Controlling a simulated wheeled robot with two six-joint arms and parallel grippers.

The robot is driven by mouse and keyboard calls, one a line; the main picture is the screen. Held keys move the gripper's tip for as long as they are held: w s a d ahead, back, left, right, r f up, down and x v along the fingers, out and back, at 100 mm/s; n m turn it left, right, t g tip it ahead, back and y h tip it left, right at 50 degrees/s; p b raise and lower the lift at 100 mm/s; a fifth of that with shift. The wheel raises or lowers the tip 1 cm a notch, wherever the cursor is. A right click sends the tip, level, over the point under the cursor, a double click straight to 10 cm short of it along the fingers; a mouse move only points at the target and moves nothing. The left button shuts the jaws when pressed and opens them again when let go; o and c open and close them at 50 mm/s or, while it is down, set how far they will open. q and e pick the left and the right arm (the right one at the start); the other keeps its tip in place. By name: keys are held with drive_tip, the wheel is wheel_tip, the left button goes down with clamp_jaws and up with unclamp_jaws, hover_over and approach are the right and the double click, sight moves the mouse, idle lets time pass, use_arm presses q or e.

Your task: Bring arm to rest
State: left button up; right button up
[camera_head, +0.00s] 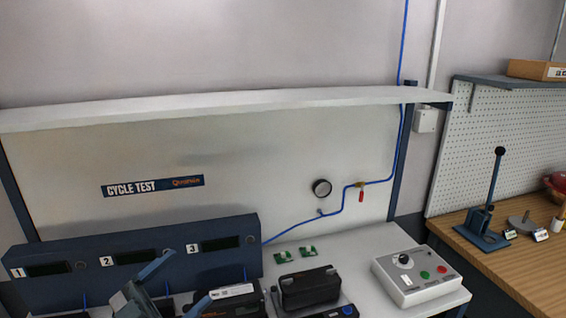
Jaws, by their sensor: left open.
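My left gripper (186,281) is at the bottom of the head view, left of centre, in front of the blue test panel (135,255). Its grey-blue fingers are spread apart and nothing shows between them. A dark box with a white label (232,292) sits just to its right, and another dark box (308,288) stands further right on the white bench. I cannot tell whether the gripper touches the nearer box. My right gripper is not in view.
A control box (416,275) with a knob and red and green buttons sits at the bench's right. Two green circuit boards (307,252) lie behind the dark boxes. A white shelf (230,103) spans above. A lever press (487,215) stands on the wooden table at right.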

use_arm(q)
drive_tip(key=a+f+n+t+y, duration=0.4)
drive_tip(key=a+n+t+y, duration=0.55)
drive_tip(key=n+y, duration=0.6)
drive_tip(key=s+a+f+n+g+y, duration=0.25)
drive_tip(key=a+f+g+y, duration=0.25)
drive_tip(key=f+g+y, duration=0.5)
drive_tip(key=s+d+f+m+g+h, duration=0.25)
drive_tip(key=s+f+g, duration=0.25)
drive_tip(key=s+f, duration=0.45)
drive_tip(key=s+d+f+m+g+h, duration=0.25)
drive_tip(key=s+f+g+h, duration=0.2)
drive_tip(key=s+f, duration=0.45)
wheel_tip(320, 180, down, 27)
drive_tip(key=a+g, duration=0.2)
drive_tip(key=s+a+f+n+g, duration=0.1)
drive_tip(key=s+f, duration=1.8)
drive_tip(key=f, duration=0.2)
drive_tip(key=shift+a, duration=0.4)
